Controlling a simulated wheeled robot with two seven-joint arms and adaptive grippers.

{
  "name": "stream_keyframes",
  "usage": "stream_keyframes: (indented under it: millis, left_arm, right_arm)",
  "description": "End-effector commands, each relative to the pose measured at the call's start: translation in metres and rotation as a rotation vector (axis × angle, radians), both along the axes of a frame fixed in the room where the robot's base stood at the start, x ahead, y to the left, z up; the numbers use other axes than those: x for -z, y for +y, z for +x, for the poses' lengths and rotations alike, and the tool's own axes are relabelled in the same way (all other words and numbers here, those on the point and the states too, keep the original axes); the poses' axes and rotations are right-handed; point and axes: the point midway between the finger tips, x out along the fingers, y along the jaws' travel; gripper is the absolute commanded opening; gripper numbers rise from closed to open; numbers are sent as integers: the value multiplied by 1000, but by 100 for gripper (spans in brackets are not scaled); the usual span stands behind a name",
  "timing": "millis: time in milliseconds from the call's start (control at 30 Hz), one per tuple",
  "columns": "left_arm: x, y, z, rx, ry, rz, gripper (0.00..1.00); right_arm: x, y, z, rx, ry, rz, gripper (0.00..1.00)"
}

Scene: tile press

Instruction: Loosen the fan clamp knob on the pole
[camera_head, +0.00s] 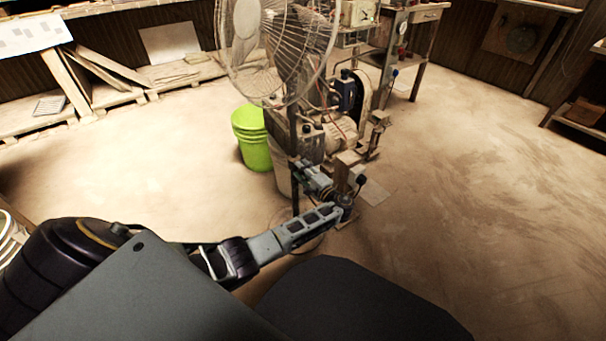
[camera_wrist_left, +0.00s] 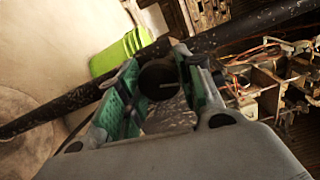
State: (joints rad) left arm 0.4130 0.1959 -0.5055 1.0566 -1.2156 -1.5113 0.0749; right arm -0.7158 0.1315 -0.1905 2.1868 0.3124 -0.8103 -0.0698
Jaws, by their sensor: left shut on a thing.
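The pedestal fan (camera_head: 275,45) stands at the top centre of the head view, and its dark pole (camera_head: 293,130) runs down beside the machine. In the left wrist view the pole (camera_wrist_left: 75,98) crosses diagonally behind the fingers. My left gripper (camera_head: 302,168) is at the pole, low on it, and looks small in the head view. In the left wrist view my left gripper (camera_wrist_left: 155,85), with green-lined fingers, is shut on the dark round clamp knob (camera_wrist_left: 158,78). The fingers hide part of the knob and clamp. My right gripper is not in view.
A lime-green bucket (camera_head: 252,135) stands left of the pole. A press machine with a motor (camera_head: 340,132) stands close behind and right of it. Boards lean on a low shelf (camera_head: 115,98) at the back left. The floor (camera_head: 470,170) at right is clear.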

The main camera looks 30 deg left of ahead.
Motion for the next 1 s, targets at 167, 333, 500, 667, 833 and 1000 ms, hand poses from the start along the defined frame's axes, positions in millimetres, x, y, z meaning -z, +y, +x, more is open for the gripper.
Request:
stream_keyframes:
  millis: [167, 333, 500, 667, 833, 1000]
  left_arm:
    - [3, 0, -1, -2, -145, -62, 12]
    - [2, 0, 0, -1, -279, -116, 12]
    - [2, 0, 0, -1, -406, -171, 12]
    - [1, 0, -1, -1, -521, -217, 12]
    - [1, 0, -1, -1, -628, -261, 12]
    - [1, 0, -1, 0, -705, -294, 12]
  right_arm:
    - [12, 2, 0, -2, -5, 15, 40]
    - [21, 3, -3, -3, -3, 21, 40]
    - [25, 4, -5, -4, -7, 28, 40]
    - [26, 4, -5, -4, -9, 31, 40]
    - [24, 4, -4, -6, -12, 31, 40]
    - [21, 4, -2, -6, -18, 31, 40]
